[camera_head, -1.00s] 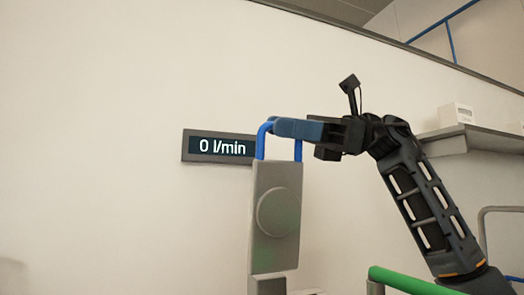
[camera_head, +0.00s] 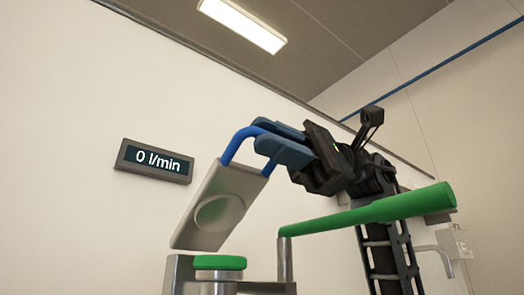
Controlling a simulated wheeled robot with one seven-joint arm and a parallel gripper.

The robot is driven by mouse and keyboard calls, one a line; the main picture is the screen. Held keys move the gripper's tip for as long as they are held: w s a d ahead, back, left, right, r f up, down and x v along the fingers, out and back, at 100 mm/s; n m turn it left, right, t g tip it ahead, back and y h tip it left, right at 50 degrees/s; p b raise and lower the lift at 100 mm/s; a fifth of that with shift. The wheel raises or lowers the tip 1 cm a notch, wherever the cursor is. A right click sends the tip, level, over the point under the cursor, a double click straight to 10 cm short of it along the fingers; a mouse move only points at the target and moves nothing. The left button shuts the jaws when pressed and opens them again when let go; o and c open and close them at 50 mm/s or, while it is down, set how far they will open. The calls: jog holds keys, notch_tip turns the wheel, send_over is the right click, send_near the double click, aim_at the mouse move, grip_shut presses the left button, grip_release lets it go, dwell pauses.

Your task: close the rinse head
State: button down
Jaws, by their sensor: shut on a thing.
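The rinse head (camera_head: 217,205) is a grey plate with a round disc on its face and a blue loop handle (camera_head: 238,142) on top. It is tilted, its top leaning to the right. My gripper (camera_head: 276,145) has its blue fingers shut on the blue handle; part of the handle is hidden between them. My arm comes in from the right. The display (camera_head: 153,161) on the wall, left of the rinse head, reads 0 l/min.
A green bar (camera_head: 370,213) on a grey post slants across below my gripper and in front of my arm. A round green pad (camera_head: 220,262) sits on a grey metal stand below the rinse head. A curved grey pipe (camera_head: 432,250) is at the right.

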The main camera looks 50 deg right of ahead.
jog(key=shift+s+a+f+n+b, duration=0.1)
jog(key=shift+s+f+n+b, duration=0.35)
jog(key=shift+f+n, duration=0.3)
jog(key=shift+s+f+n+b, duration=0.2)
jog(key=shift+f+n+b, duration=0.35)
jog(key=shift+n, duration=0.3)
jog(key=c, duration=1.1)
grip_release()
jog(key=shift+c, duration=0.2)
jog(key=shift+r, duration=0.1)
jog(key=s+d+r+p, duration=0.3)
jog(key=s+d+r, duration=0.3)
jog(key=d+r, duration=0.3)
jog(key=shift+s+d+r, duration=0.25)
jog(key=shift+d+r, duration=0.1)
jog(key=shift+r, duration=0.5)
